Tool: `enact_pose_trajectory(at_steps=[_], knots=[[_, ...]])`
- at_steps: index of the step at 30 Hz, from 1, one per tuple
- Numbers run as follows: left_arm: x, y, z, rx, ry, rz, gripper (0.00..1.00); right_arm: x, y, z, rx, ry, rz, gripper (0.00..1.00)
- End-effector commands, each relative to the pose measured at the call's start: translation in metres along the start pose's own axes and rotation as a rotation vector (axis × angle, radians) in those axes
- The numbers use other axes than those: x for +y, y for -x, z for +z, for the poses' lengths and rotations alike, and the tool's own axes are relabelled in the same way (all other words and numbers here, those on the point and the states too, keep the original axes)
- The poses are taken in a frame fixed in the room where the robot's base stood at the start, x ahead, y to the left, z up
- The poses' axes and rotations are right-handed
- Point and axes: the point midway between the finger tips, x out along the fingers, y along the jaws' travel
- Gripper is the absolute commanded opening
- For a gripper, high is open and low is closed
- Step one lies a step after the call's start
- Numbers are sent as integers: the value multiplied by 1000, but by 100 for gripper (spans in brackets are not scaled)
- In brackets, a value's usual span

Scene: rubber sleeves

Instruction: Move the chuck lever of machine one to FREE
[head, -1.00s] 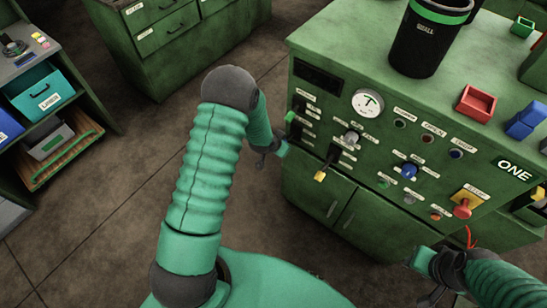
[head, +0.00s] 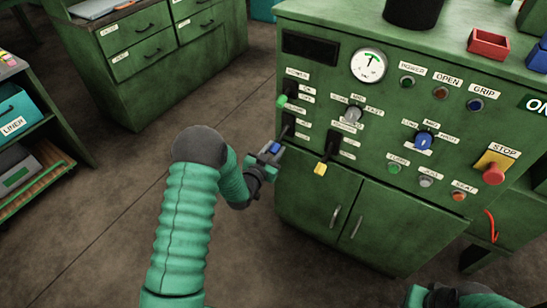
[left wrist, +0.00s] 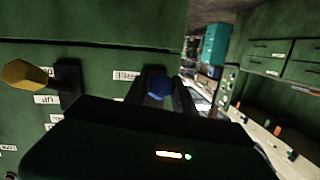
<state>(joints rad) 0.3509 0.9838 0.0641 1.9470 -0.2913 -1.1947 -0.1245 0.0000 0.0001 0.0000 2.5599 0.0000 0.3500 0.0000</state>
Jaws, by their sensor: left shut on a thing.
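Machine one is the green cabinet (head: 392,215) with a control panel. A black lever with a blue knob (head: 275,148) sits low on the panel's left side and slants downward. The blue knob (left wrist: 158,86) shows in the left wrist view beside a label reading FREE (left wrist: 128,76). I take this as the chuck lever. My left gripper (head: 268,157) is shut on the blue knob; its dark fingers (left wrist: 160,96) flank it in the wrist view. My right gripper (head: 440,298) is cut off at the bottom edge, so its jaws cannot be judged.
A green-knobbed lever (head: 282,101) is just above the blue one. A yellow-knobbed lever (head: 320,168) hangs to its right and also shows in the left wrist view (left wrist: 25,74). A red stop button (head: 493,174) is farther right. Floor left of the machine is clear.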

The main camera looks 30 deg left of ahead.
Motion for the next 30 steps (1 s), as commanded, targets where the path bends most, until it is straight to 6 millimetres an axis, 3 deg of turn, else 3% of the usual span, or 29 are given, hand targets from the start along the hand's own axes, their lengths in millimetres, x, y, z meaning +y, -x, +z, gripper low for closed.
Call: enact_pose_trajectory(at_steps=[1, 5, 19, 20, 21, 25, 30], knots=[[0, -1, 10, 5, 5, -4, 0, 0, -10, 2, 0, 0, 0, 34], [0, -2, 10, 32, 8, -7, 0, 0, -15, 4, 0, 0, 0, 34], [1, -2, 10, 44, 10, -7, 0, 0, -17, 4, 0, 0, 0, 34], [1, -2, 10, 44, 10, -7, 32, 0, -17, 4, 0, 0, 0, 34], [1, -2, 10, 44, 10, -7, 37, 0, -17, 4, 0, 0, 0, 34], [1, -2, 8, 48, 9, -7, 52, 0, -17, 4, 0, 0, 0, 34], [1, -2, 7, 51, 8, -7, 52, 0, -16, 4, 0, 0, 0, 34]])
